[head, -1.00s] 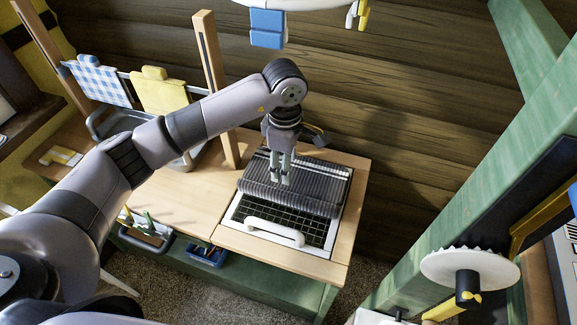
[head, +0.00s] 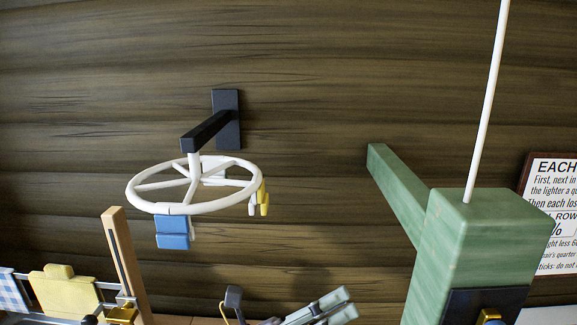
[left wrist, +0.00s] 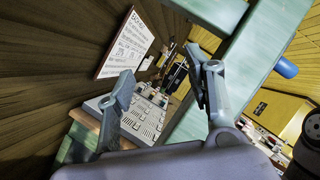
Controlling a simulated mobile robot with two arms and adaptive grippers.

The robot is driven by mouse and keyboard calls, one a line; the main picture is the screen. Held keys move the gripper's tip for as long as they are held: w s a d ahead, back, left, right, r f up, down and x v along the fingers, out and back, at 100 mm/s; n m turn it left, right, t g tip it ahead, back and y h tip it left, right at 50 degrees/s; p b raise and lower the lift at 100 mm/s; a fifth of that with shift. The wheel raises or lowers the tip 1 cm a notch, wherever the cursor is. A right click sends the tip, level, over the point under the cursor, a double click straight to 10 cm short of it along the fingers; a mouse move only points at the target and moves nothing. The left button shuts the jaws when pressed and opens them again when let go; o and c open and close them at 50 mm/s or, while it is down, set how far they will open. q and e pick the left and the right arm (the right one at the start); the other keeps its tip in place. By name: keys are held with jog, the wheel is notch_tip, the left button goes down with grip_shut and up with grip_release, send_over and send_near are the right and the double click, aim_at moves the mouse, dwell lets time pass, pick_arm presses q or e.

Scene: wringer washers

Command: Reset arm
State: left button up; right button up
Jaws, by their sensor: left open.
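My left gripper (head: 338,304) shows at the bottom edge of the head view, with its fingers pointing right and a little upward. In the left wrist view my left gripper (left wrist: 160,64) has its two fingers spread apart, with nothing between them. Most of my left arm is below the head view. My right gripper is not in view.
A white wheel rack (head: 143,205) with blue and yellow clips hangs from a black wall bracket (head: 210,130). A green post (head: 480,245) stands right of the gripper, a wooden post (head: 126,262) left. A sign (head: 550,215) also shows in the wrist view (left wrist: 125,45).

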pick_arm(q)
jog(key=w+a+f+n+t+y, duration=0.1)
jog(key=w+a+n+t+y, duration=0.2)
jog(key=a+n+t+y, duration=0.5)
jog(key=w+a+n+t+y, duration=0.3)
jog(key=a+n+t, duration=0.25)
jog(key=n, duration=0.65)
jog(key=s+a+f+n+g+y, duration=0.25)
jog(key=a+f+n+y, duration=0.35)
jog(key=f, duration=0.3)
jog(key=s+a+f+n+g+y, duration=0.2)
jog(key=a+f+n+g+y, duration=0.3)
jog(key=f+n, duration=0.4)
jog(key=s+a+f+n+g+h, duration=0.1)
jog(key=s+f+n+g, duration=0.1)
jog(key=s+f+g, duration=0.6)
jog(key=s+a+f+n+g, duration=0.15)
jog(key=s+f, duration=0.35)
jog(key=s, duration=0.7)
notch_tip(320, 180, down, 28)
jog(key=s+g, duration=0.1)
jog(key=s, duration=0.2)
jog(key=s+a+f+g, duration=0.1)
jog(key=s+a+f, duration=0.2)
jog(key=s+f, duration=1.1)
jog(key=shift+s+f, duration=0.35)
jog(key=shift+s, duration=0.45)
jog(key=shift+c, duration=0.3)
